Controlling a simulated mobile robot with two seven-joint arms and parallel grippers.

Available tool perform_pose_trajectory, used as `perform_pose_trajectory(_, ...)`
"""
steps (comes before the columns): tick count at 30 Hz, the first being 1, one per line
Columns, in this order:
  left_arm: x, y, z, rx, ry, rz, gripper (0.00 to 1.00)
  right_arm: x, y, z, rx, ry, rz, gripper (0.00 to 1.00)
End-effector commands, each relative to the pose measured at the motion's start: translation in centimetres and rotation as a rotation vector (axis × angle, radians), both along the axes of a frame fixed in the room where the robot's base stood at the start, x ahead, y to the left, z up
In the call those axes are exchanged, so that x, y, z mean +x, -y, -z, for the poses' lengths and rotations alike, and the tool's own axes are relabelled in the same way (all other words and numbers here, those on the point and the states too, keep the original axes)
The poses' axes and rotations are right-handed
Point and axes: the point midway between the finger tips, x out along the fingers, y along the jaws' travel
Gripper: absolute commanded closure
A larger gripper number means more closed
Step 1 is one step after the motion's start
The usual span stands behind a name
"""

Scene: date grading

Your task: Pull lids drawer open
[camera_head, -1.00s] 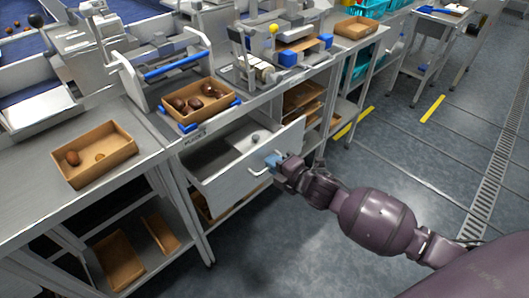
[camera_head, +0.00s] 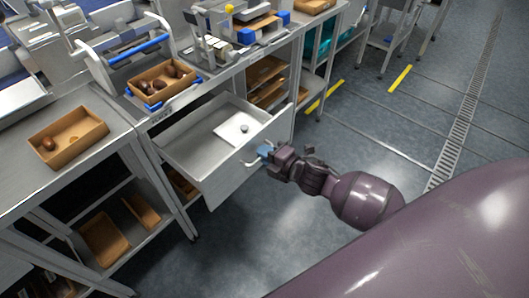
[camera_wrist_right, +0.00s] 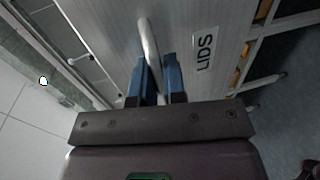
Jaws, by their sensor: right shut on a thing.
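The lids drawer (camera_head: 233,172) is pulled out from under the workbench, with its pale interior showing. A white square thing with a small grey knob (camera_head: 242,128) lies inside it. In the right wrist view the drawer front (camera_wrist_right: 212,85) carries a "LIDS" label (camera_wrist_right: 204,53). My right gripper (camera_head: 264,152) is at the drawer front, its blue fingers (camera_wrist_right: 161,82) shut on the metal bar handle (camera_wrist_right: 149,45). My left gripper is not in view.
A cardboard tray with dates (camera_head: 161,83) stands on the bench above the drawer. Another cardboard tray (camera_head: 68,137) stands on the bench at left. Open shelves hold boxes (camera_head: 105,240) below. The grey floor right of the drawer is clear apart from my arm.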

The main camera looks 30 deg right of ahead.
Motion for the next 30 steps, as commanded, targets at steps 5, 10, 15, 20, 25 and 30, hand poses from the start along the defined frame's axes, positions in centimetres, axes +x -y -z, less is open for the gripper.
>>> perform_pose_trajectory(5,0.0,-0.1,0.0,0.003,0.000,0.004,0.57,0.0,0.1,0.0,-0.002,0.000,0.002,0.78)
perform_pose_trajectory(10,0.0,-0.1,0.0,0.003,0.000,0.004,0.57,0.0,0.0,0.0,-0.001,0.000,0.001,0.65)
perform_pose_trajectory(15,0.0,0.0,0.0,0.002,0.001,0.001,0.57,0.0,0.0,0.0,0.000,0.000,0.001,0.65)
perform_pose_trajectory(20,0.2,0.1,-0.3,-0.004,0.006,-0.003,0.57,-0.7,0.3,-0.2,-0.001,0.000,0.001,0.65)
perform_pose_trajectory(25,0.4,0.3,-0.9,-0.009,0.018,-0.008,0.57,-2.9,1.1,-0.8,-0.002,0.001,0.001,0.65)
perform_pose_trajectory(30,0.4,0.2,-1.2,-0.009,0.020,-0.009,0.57,-5.7,2.1,-1.4,-0.001,0.000,0.002,0.65)
